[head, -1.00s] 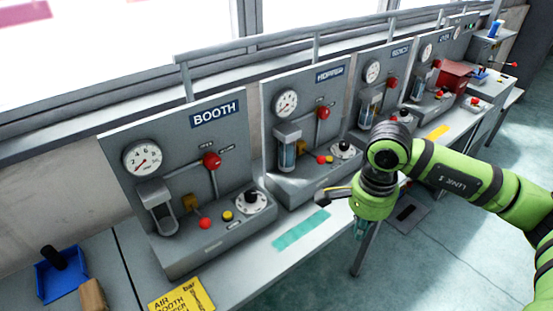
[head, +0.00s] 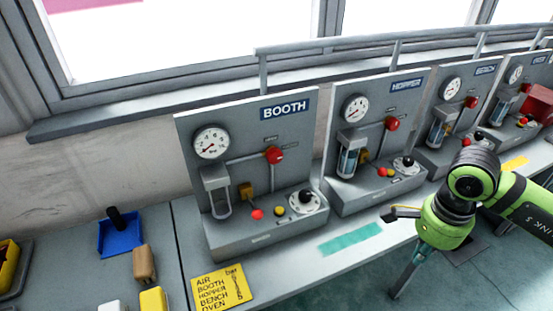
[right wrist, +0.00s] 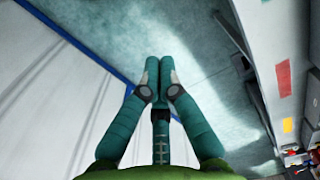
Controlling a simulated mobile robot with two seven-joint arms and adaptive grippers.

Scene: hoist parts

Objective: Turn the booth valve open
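The booth panel (head: 240,120) is grey with a blue BOOTH sign (head: 284,112). On it are a round white gauge (head: 211,142), a red valve knob (head: 274,155) on a grey pipe, and a brass fitting (head: 246,190) with a red ball (head: 258,214) below it. I cannot read the small labels beside the red knob. My right gripper (head: 423,252) is right of the booth panel, past the front edge of the bench, apart from all the panels. In the right wrist view its teal fingers (right wrist: 159,66) are together and empty, over the floor. My left gripper is not in view.
Similar panels for HOPPER (head: 407,86) and others stand in a row to the right. A yellow card (head: 222,286) and teal strip (head: 350,238) lie on the bench front. A blue tray (head: 121,236) and small blocks lie left. Floor in front is clear.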

